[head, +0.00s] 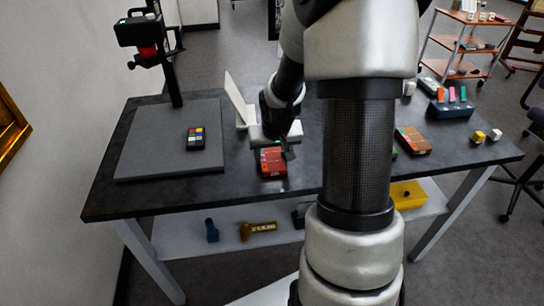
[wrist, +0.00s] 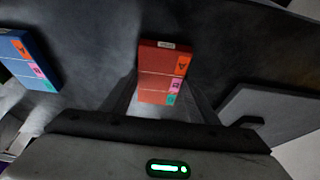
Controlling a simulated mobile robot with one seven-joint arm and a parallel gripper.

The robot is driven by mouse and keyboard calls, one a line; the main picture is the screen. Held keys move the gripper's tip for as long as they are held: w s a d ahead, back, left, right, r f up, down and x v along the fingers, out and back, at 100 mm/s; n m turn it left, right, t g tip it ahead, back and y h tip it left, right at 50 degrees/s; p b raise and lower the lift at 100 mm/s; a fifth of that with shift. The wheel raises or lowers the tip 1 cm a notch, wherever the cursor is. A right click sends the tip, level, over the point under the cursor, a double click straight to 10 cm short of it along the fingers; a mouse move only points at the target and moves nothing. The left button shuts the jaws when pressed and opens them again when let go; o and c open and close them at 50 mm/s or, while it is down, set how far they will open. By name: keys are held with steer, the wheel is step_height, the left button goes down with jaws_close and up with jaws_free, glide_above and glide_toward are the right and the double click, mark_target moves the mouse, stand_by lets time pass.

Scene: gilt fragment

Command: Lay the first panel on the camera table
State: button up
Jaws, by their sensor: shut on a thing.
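A red panel (head: 272,163) with orange, pink and teal labels is near the front middle of the dark table. In the wrist view the red panel (wrist: 160,75) sits between my fingers. My gripper (head: 283,148) is shut on it, pointing down. I cannot tell whether the panel touches the tabletop. The flat grey camera table (head: 145,155) lies to the left, under a black camera (head: 140,30) on a post. Its edge also shows at the right of the wrist view (wrist: 265,110). A colour chart (head: 195,138) lies on its right part.
A white upright board (head: 239,99) stands behind the gripper. A blue block (wrist: 28,60) with labels lies on the other side in the wrist view. A brown-red block (head: 412,141) is right of my arm. The camera table's front left is clear.

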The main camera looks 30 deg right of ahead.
steer(key=shift+f, duration=0.2)
steer(key=o, duration=1.1)
steer(key=shift+r, duration=0.1)
steer(key=shift+r, duration=0.3)
steer(key=p+v, duration=0.3)
steer(key=v, duration=0.8)
steer(key=shift+s+r, duration=0.25)
steer(key=shift+r, duration=0.05)
steer(key=shift+a, duration=0.1)
